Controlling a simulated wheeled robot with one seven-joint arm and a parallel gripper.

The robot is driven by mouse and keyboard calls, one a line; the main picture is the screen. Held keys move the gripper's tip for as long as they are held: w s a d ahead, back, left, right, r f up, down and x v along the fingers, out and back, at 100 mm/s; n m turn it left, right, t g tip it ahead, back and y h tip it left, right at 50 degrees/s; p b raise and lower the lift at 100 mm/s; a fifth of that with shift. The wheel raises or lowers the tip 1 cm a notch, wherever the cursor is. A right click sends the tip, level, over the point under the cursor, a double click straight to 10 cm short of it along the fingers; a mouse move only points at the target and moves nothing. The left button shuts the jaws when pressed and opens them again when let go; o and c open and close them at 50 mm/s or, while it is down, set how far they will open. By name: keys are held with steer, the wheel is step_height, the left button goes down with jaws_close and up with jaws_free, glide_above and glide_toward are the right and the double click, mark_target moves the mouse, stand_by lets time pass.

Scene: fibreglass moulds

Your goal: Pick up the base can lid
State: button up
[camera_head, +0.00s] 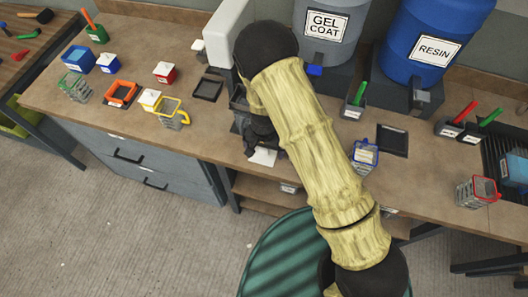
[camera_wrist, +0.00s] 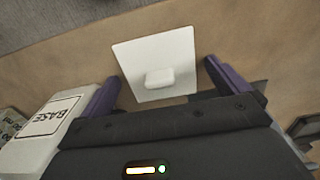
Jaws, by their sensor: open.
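The base can lid (camera_wrist: 178,48) is a flat white square plate with a small block handle (camera_wrist: 160,78) on top. It lies on the brown bench top near the front edge; in the head view its white corner (camera_head: 263,157) shows below my gripper (camera_head: 262,138). My gripper (camera_wrist: 161,72) is open in the wrist view, with its purple fingers on either side of the lid's handle end. Nothing is held. Whether the fingers are level with the handle is unclear. A white can labelled BASE (camera_wrist: 42,130) stands just left of my gripper in the wrist view.
A yellow-rimmed basket (camera_head: 172,112) and a white-lidded can (camera_head: 149,98) stand left of my gripper. A blue-rimmed basket (camera_head: 364,155) stands right of my arm. GEL COAT (camera_head: 325,45) and RESIN (camera_head: 425,60) drums stand at the back.

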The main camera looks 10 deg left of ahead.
steer(key=c, duration=0.9)
steer(key=shift+r, duration=0.1)
steer(key=shift+c, duration=0.2)
step_height(320, 180, up, 18)
steer(key=b, duration=0.2)
steer(key=w+d+m+p, duration=0.3)
steer(key=d+m+p, duration=0.2)
steer(key=d, duration=0.8)
steer(key=shift+d+m+p, duration=0.15)
steer(key=shift+m+p, duration=0.25)
steer(key=shift+p, duration=0.05)
